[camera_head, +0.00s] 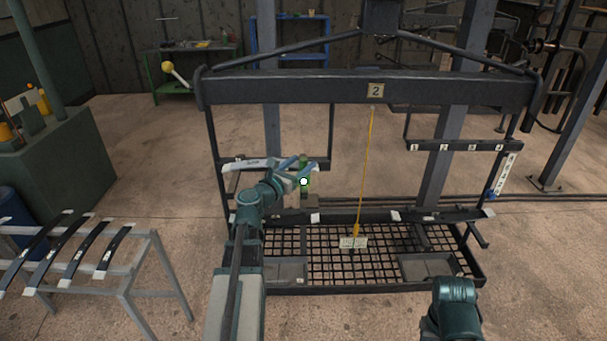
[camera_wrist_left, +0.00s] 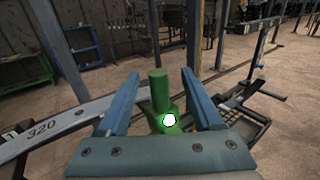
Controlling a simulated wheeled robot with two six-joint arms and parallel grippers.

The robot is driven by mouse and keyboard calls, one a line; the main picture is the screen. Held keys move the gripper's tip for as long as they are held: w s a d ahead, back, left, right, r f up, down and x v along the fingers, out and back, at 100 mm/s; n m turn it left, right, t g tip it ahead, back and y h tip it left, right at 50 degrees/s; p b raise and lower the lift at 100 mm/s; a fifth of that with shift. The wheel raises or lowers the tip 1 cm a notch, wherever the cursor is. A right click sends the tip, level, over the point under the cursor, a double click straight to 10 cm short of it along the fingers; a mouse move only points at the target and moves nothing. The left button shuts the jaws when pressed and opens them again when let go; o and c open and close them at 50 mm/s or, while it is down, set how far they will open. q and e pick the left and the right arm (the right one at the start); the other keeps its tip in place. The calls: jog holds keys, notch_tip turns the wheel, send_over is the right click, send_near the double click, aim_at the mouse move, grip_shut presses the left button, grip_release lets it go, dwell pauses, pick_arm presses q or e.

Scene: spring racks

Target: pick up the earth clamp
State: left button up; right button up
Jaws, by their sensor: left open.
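The earth clamp appears to be the green piece (camera_head: 304,160) at the left part of the black rack, partly hidden by my gripper. In the left wrist view it is a green upright cylinder (camera_wrist_left: 158,88) with a wider lower part and a white round spot on it. My left gripper (camera_head: 298,172) is open around it. In the left wrist view the blue fingers of the left gripper (camera_wrist_left: 160,76) stand on either side of the cylinder, with gaps visible. The clamp's lower end is hidden by the gripper body. My right gripper is out of view.
A leaf spring marked 320 (camera_wrist_left: 75,118) lies close by on the left. The black rack (camera_head: 290,90) has an overhead beam, a numbered bar (camera_head: 465,146) and a mesh floor (camera_head: 330,265). A yellow pointer (camera_head: 365,170) hangs mid-rack. A grey stand (camera_head: 150,265) holds several springs.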

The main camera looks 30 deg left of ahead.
pick_arm(q)
jog(key=shift+w, duration=0.15)
jog(key=w, duration=0.3)
jog(key=w+b, duration=0.1)
jog(key=w, duration=0.1)
jog(key=shift+f, duration=0.4)
grip_shut()
